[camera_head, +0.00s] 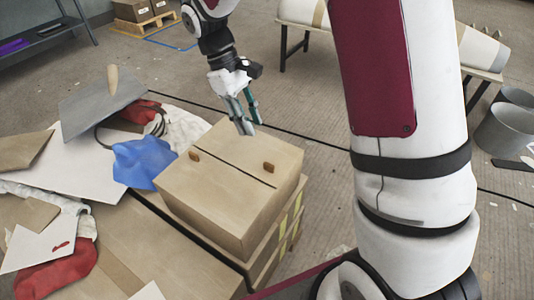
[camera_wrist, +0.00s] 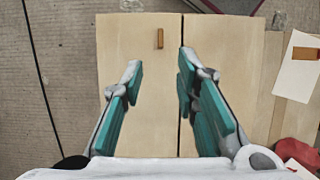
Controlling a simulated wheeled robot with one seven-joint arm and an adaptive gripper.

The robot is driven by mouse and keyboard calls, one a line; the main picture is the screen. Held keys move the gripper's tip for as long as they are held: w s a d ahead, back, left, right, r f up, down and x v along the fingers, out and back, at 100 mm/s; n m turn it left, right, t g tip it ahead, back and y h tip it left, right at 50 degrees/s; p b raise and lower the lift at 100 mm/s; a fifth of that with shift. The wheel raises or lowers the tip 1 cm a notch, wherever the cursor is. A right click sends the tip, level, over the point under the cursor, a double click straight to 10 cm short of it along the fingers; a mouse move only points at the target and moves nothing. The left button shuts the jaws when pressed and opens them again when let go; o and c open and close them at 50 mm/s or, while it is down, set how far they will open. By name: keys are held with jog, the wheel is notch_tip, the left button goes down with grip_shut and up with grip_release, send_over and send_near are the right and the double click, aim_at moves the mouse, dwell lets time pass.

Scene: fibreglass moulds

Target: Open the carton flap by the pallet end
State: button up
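The carton (camera_head: 215,205) is a closed tan box on a stack at the pallet end. A dark seam parts its two top flaps. A small brown tab sits on the right flap (camera_head: 268,167) and another on the left flap (camera_head: 195,155). My gripper (camera_head: 250,127) hangs over the carton's far edge, pointing down. In the wrist view my gripper (camera_wrist: 160,60) is open and empty, with teal-padded fingers spread above the flaps. One brown tab (camera_wrist: 160,38) shows beyond the fingertips, left of the seam; the other tab is not visible there.
A blue cloth (camera_head: 143,162), a grey board (camera_head: 100,103), red and white cloths and loose sheets lie left of the carton. My arm fills the right of the head view. Grey buckets (camera_head: 505,130) stand far right. The floor behind the carton is mostly clear.

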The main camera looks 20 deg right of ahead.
aim_at(269, 164)
jog(key=b+x, duration=0.2)
jog(key=x, duration=1.1)
jog(key=shift+a, duration=0.1)
grip_shut()
jog(key=shift+r, duration=0.1)
